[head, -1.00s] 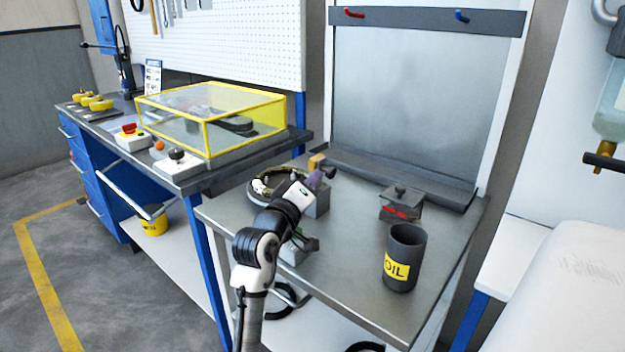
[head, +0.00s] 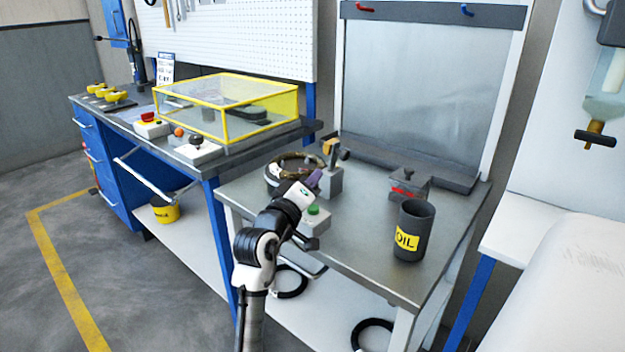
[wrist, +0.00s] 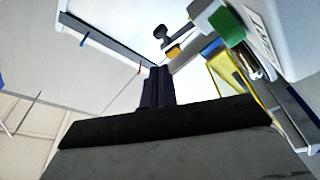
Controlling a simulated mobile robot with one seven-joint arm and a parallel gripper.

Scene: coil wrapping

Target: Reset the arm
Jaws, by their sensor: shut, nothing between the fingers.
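My gripper (head: 313,180) is over the metal table (head: 370,250), pointing up and toward the back. In the wrist view my gripper's dark fingers (wrist: 158,88) are together with nothing between them. A coil (head: 283,170) lies at the table's left back, partly behind my wrist in the head view. A grey block with a yellow-topped post and black knob (head: 331,170) stands just beyond my gripper. A box with a green button (head: 314,216) sits just right of my forearm and also shows in the wrist view (wrist: 228,27).
An oil can (head: 413,232) and a grey box with a red mark (head: 405,187) stand at the table's right. A yellow-framed clear case (head: 225,105) is on the left bench. Black rings (head: 372,335) lie on the lower shelf. The table's middle is clear.

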